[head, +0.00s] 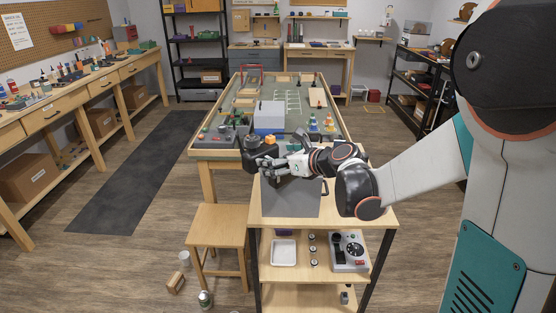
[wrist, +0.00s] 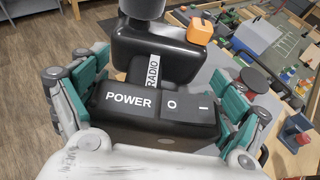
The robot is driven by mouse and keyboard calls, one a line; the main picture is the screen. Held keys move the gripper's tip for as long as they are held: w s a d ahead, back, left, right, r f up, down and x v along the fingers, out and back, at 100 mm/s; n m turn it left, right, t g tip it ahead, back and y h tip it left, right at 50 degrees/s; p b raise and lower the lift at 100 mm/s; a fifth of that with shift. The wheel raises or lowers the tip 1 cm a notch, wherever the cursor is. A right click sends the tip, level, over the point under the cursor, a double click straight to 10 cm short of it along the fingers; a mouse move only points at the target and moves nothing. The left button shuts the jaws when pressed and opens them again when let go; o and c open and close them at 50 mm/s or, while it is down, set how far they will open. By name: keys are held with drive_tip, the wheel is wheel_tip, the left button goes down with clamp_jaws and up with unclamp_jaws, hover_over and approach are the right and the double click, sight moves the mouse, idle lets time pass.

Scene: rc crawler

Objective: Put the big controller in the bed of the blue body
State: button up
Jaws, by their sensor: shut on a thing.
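My gripper (head: 268,164) is shut on a black controller (head: 256,150) and holds it near the front edge of the large table. In the wrist view the controller (wrist: 155,110) sits between both teal-padded fingers (wrist: 160,115). It has an orange knob, a "RADIO" label and a "POWER" switch block facing the camera. A blue body (head: 268,124) with a pale grey upper part stands on the table just beyond the controller. The blue body also shows at the upper right in the wrist view (wrist: 257,36). The inside of its bed is not clear in either view.
The large table (head: 200,154) has a raised wooden rim. Dark parts (head: 222,134) stand left of the blue body, and small coloured bottles (head: 320,125) stand to its right. A wooden stool (head: 218,225) stands left.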

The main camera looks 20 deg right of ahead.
drive_tip(key=o, duration=1.1)
